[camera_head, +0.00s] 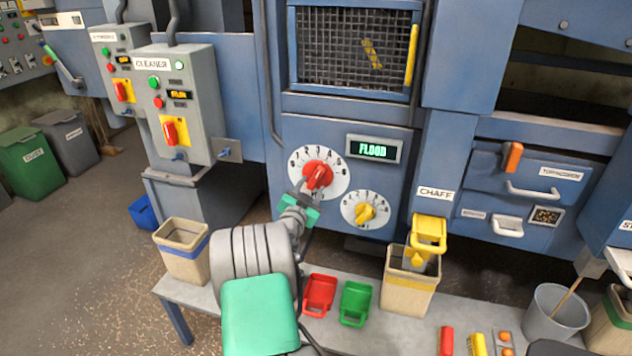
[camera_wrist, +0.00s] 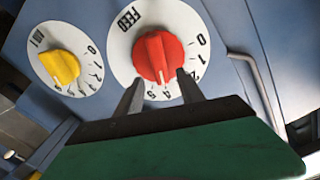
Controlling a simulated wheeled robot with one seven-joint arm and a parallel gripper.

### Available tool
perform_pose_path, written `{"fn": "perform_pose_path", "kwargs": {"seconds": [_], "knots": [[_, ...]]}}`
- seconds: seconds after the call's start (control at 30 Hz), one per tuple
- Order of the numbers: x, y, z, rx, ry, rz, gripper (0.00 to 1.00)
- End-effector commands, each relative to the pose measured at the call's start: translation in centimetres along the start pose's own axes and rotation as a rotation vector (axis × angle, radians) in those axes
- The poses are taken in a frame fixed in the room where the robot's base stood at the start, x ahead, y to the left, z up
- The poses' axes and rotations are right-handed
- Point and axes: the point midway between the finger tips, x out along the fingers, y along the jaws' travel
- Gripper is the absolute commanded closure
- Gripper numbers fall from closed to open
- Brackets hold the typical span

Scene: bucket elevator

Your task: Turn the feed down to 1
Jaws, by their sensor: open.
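The red feed knob (camera_head: 318,176) sits on a white numbered dial on the blue panel. In the wrist view the red knob (camera_wrist: 159,53) is under the word FEED, and its white mark points at about 4, partly hard to read. My gripper (camera_head: 306,194) is at the knob's lower left side in the head view. In the wrist view my gripper (camera_wrist: 159,75) is open, its two dark fingertips at the knob's near edge, one on each side. I cannot tell whether they touch it. A lit display (camera_head: 373,149) beside the dial reads FLOOD.
A yellow knob (camera_head: 365,213) on a smaller dial is close below right of the feed knob. Below stands a bench (camera_head: 260,332) with a bin (camera_head: 409,283), a red scoop (camera_head: 319,294) and a green scoop (camera_head: 355,303). The cleaner box (camera_head: 178,105) is at left.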

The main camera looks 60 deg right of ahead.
Motion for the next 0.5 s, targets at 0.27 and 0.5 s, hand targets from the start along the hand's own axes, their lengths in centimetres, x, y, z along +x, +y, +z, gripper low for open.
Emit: {"fn": "perform_pose_path", "kwargs": {"seconds": [0.27, 0.5], "knots": [[5.0, 0.0, -0.1, 0.000, -0.001, 0.002, 0.55], [5.8, 0.0, -0.1, -0.001, -0.002, 0.001, 0.55]]}}
